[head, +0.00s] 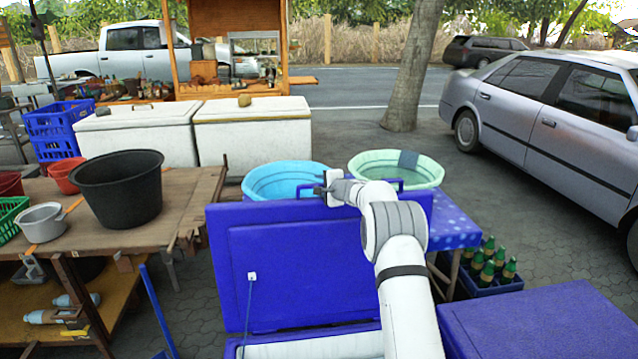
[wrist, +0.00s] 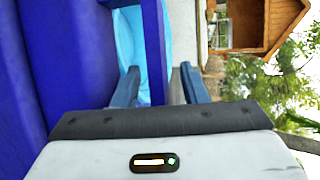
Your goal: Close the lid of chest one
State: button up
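An open blue chest (head: 310,345) stands at the bottom centre of the head view, with a pale interior. Its blue lid (head: 300,265) stands raised, its inner face toward me, with a thin cord at the left. No label shows which chest is chest one. My gripper (head: 328,188) is at the lid's top edge, right of its middle. In the wrist view my gripper (wrist: 160,88) has its two fingers apart, with a narrow blue bar (wrist: 156,45) between them in the picture. I cannot tell whether the fingers touch it.
A closed blue chest (head: 545,320) stands at the right. Behind the lid are a blue tub (head: 285,180) and a green tub (head: 400,165). A wooden table (head: 185,205) with a black basin (head: 118,187) is left. A bottle crate (head: 490,282) stands right of the lid.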

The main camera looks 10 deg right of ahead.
jog(key=shift+w, duration=0.15)
jog(key=shift+f, duration=0.1)
grip_shut()
dwell(0.3)
